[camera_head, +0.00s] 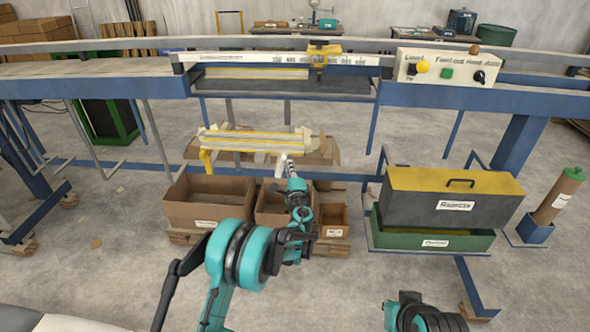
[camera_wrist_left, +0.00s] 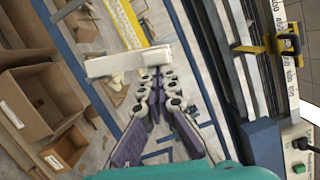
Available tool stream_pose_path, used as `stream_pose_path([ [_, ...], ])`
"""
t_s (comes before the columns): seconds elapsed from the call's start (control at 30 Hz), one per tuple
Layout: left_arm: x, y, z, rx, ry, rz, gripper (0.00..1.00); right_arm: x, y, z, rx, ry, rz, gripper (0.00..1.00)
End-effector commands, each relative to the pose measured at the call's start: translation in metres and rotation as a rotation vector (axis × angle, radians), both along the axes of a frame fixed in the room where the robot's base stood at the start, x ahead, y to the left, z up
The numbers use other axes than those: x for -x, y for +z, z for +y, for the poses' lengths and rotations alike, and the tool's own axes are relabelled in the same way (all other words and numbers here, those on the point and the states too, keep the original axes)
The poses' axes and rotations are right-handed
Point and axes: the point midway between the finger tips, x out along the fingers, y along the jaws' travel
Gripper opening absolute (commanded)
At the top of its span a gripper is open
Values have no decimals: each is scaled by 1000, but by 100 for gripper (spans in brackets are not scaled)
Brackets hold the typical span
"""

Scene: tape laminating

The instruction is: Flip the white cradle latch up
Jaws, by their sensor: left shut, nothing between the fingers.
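The cradle (camera_head: 250,141) with yellow and white strips lies low behind the cardboard boxes, under the conveyor frame. The white latch (camera_wrist_left: 128,61) shows in the left wrist view as a pale bar lying across, just beyond my fingertips. My left gripper (camera_head: 283,161) reaches up to the cradle's front edge, right of its middle. In the left wrist view its fingers (camera_wrist_left: 152,77) are together and empty, with the tips touching or very close to the latch bar; I cannot tell which. My right gripper is out of view; only part of my right arm shows at the lower right.
Open cardboard boxes (camera_head: 209,200) stand in front of the cradle. A grey case with a yellow lid (camera_head: 452,181) sits on a green crate (camera_head: 430,236) at the right. The conveyor with a control panel (camera_head: 446,69) runs above. Open floor lies left of the boxes.

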Motion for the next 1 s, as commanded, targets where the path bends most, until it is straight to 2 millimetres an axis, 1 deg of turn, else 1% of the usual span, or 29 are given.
stream_pose_path([
  [0.2,0,7,12,141,-1,0,0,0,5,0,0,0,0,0],
  [0.4,0,9,20,221,0,0,0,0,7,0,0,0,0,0],
  [0.6,0,10,23,257,0,-1,0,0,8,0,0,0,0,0],
  [1.0,0,10,23,262,-1,0,0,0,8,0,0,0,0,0],
])
